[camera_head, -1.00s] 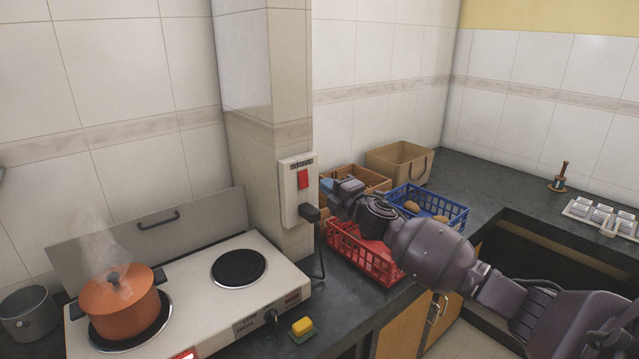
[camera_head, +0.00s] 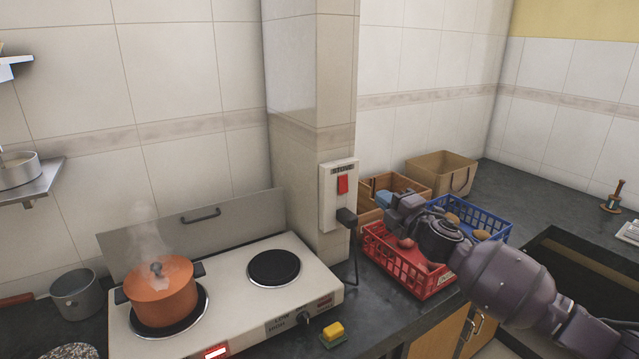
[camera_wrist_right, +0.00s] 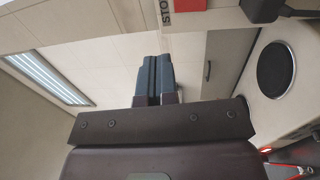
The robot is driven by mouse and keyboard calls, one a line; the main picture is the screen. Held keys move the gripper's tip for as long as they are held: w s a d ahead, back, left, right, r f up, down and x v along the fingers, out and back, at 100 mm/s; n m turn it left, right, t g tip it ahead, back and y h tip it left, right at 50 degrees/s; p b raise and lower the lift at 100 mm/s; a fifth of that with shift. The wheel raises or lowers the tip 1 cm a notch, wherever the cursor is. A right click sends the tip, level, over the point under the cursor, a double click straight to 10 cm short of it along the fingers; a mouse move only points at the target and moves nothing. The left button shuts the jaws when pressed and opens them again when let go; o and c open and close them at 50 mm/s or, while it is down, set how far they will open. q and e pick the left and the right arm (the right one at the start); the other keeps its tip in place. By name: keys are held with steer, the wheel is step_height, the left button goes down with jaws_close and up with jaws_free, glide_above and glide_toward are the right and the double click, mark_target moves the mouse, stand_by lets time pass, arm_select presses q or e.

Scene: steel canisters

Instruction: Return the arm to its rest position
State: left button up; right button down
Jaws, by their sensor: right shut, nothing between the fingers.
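My right arm comes in from the lower right of the head view. Its gripper (camera_head: 386,198) points left, in front of the wooden crate and above the red basket, next to the wall switch box. In the wrist view the two blue-grey fingers (camera_wrist_right: 154,78) lie together with nothing between them. My left gripper is not in view.
A red basket (camera_head: 424,284) and a blue basket (camera_head: 492,226) stand below and behind my right arm. A wooden crate (camera_head: 372,187) and a tan box (camera_head: 440,172) are behind. A switch box (camera_head: 338,200) is on the pillar. A steaming orange pot (camera_head: 160,293) sits on the stove (camera_head: 235,300).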

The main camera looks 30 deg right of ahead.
steer(key=s+a+f+m+g, duration=0.1)
steer(key=s+a+f+m, duration=0.25)
steer(key=f, duration=0.25)
steer(key=s+a+f+m+g+h, duration=0.1)
steer(key=s+a+f+m, duration=0.25)
steer(key=f, duration=0.25)
steer(key=s+a+f+m+g, duration=0.2)
steer(key=s+a+f+m, duration=0.15)
steer(key=f, duration=0.25)
steer(key=s+a+f+m+g, duration=0.1)
steer(key=s+a+f+m, duration=0.2)
steer(key=s+f, duration=0.4)
steer(key=s+a+f+m+g, duration=0.2)
steer(key=s+a+f+m, duration=0.2)
steer(key=s+f, duration=0.3)
steer(key=s, duration=0.4)
steer(key=shift+s+a+f+g+h, duration=0.15)
steer(key=shift+s+f+g+h, duration=0.15)
steer(key=shift+h, duration=0.1)
steer(key=shift+m, duration=0.25)
